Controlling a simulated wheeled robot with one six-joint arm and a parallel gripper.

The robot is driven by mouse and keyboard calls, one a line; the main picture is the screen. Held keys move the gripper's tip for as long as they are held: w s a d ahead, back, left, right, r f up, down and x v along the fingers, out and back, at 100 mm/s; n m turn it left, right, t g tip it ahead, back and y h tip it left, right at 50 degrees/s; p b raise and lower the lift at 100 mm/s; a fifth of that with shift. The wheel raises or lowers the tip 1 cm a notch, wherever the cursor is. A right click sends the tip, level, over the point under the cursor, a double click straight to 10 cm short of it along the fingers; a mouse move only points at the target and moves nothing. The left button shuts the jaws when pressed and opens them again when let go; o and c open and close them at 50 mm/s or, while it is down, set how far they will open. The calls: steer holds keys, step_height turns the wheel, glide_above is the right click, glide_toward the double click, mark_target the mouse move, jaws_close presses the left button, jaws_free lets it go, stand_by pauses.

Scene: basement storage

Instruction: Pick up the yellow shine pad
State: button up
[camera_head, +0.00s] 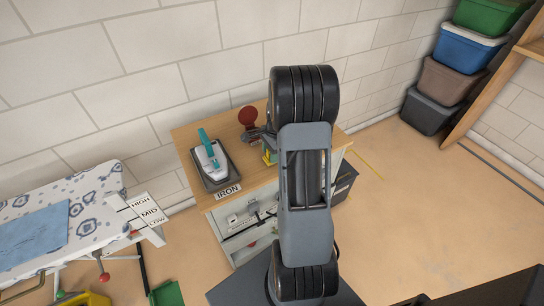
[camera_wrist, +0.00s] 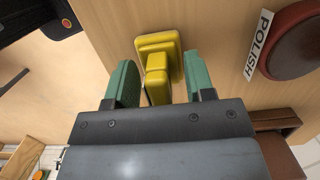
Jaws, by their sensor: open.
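The yellow shine pad (camera_wrist: 155,43) lies on a wooden surface in the wrist view, with a wide base and a narrower raised grip. My gripper (camera_wrist: 160,78) is open, its two green fingers on either side of the pad's raised grip. Gaps show between the grip and both fingers. The near end of the grip is partly hidden by the gripper body. In the head view my arm covers much of the cabinet top, and only a small patch of yellow and green shows beside it; I cannot tell pad from finger there.
A dark red round object sits by a POLISH label (camera_wrist: 258,43) in the wrist view. An iron (camera_head: 210,150) rests on a grey tray on the wooden cabinet top (camera_head: 190,133). An ironing board (camera_head: 85,210) stands left. Stacked bins (camera_head: 450,80) stand at right; open floor lies before them.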

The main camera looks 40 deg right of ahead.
jaws_close()
stand_by(0.4)
steer(key=shift+r, duration=0.1)
steer(key=shift+r, duration=0.5)
step_height(320, 180, up, 2)
steer(key=shift+s+r, duration=0.1)
steer(key=shift+r, duration=0.15)
steer(key=s+a+r, duration=0.9)
steer(key=s, duration=0.1)
steer(key=shift+s+a+r, duration=0.15)
steer(key=shift+s+r, duration=0.05)
